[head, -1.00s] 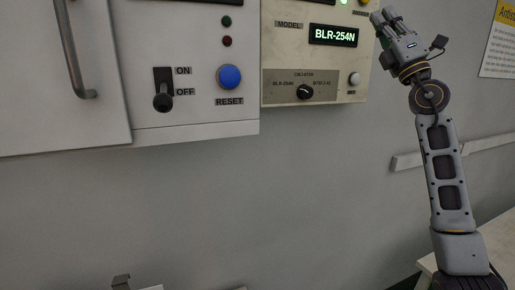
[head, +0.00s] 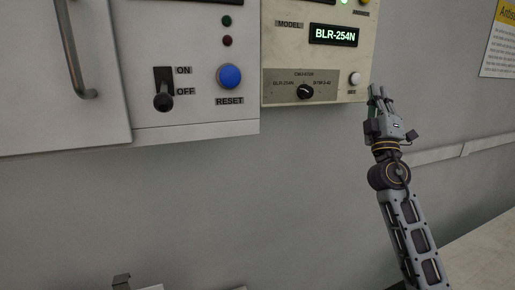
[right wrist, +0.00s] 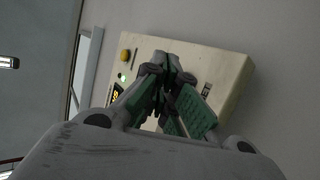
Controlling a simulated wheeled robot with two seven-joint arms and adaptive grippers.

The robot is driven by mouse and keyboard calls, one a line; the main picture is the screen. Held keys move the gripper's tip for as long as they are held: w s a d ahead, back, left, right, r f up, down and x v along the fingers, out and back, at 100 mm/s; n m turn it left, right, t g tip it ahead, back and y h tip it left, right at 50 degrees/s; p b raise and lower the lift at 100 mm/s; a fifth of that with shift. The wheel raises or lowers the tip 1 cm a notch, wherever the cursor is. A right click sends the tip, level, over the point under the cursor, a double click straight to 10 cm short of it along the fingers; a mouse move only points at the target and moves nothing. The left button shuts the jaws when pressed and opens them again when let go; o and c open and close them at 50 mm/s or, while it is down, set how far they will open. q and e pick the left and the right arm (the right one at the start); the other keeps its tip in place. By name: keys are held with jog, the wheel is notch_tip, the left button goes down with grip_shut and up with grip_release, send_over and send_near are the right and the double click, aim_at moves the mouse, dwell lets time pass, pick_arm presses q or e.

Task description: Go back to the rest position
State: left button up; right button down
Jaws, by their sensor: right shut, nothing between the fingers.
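My right gripper (head: 378,92) is shut and empty. In the head view it points up, beside the lower right corner of the beige panel box (head: 313,80), and touches nothing that I can see. In the right wrist view its fingers (right wrist: 168,62) meet at the tips in front of the same beige box (right wrist: 228,78). The box has a green display reading BLR-254N (head: 334,35), a black selector knob (head: 305,91) and a white button (head: 354,79).
Left of the beige box is a white panel with a blue reset button (head: 229,77) and a black ON/OFF lever (head: 163,101) at OFF. A cabinet door with a handle (head: 75,60) is further left. A pale table (head: 485,245) is at lower right. The wall below the panels is clear.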

jog(key=s+f+m+g+h, duration=0.1)
jog(key=s+f+m+g, duration=0.3)
jog(key=f, duration=1)
jog(key=s+f+m+g, duration=0.1)
jog(key=f+m+g, duration=0.3)
jog(key=f, duration=1)
jog(key=s+f+m+g+h, duration=0.1)
jog(key=s+f+m+g, duration=0.35)
jog(key=f, duration=0.95)
jog(key=s+a+f+n+g+y, duration=0.1)
jog(key=s+a+f+g+y, duration=0.35)
jog(key=s+f, duration=0.7)
jog(key=s+a+f+n+g+y, duration=0.1)
jog(key=s+a+f+g+y, duration=0.1)
jog(key=s+a+f+g, duration=0.7)
jog(key=s+d+f, duration=0.2)
jog(key=s+f, duration=0.1)
jog(key=f, duration=1.4)
jog(key=s+d+f, duration=0.1)
jog(key=s+f, duration=0.3)
jog(key=f, duration=1.3)
jog(key=s+d+f, duration=0.2)
jog(key=s+f, duration=0.7)
jog(key=s, duration=0.2)
jog(key=s+d+f, duration=0.2)
jog(key=s+f, duration=0.8)
jog(key=shift+s+f+n+g+b, duration=0.3)
jog(key=shift+s+n+g+b, duration=0.05)
jog(key=shift+g+b, duration=0.05)
